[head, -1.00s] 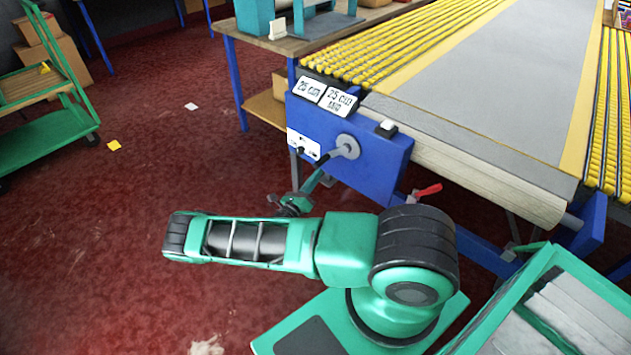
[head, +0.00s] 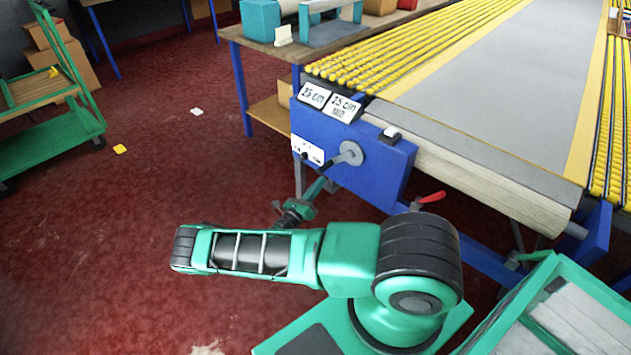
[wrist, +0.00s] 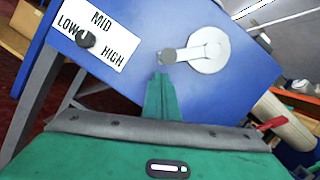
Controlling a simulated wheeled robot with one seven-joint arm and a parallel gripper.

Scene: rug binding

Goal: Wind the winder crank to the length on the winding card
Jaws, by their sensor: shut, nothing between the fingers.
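The winder crank (head: 351,153) is a grey disc with a short arm on the blue end panel of the rug machine. In the wrist view the crank's disc (wrist: 209,50) has its arm pointing left to a dark grey handle (wrist: 168,57). My green gripper (head: 318,187) is shut and empty, just below the handle. In the wrist view its fingertips (wrist: 161,82) appear close under the handle; contact cannot be told. Two white cards stand on top of the panel: a left card (head: 315,95) with a cm length, and a right card (head: 343,107) seeming to read 25 cm MID.
A LOW/MID/HIGH plate (wrist: 100,32) with a dark knob (wrist: 86,40) sits left of the crank. A red lever (head: 431,197) sticks out below the panel. A white-topped button (head: 390,133) sits right of the cards. Open red floor lies left of my arm.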

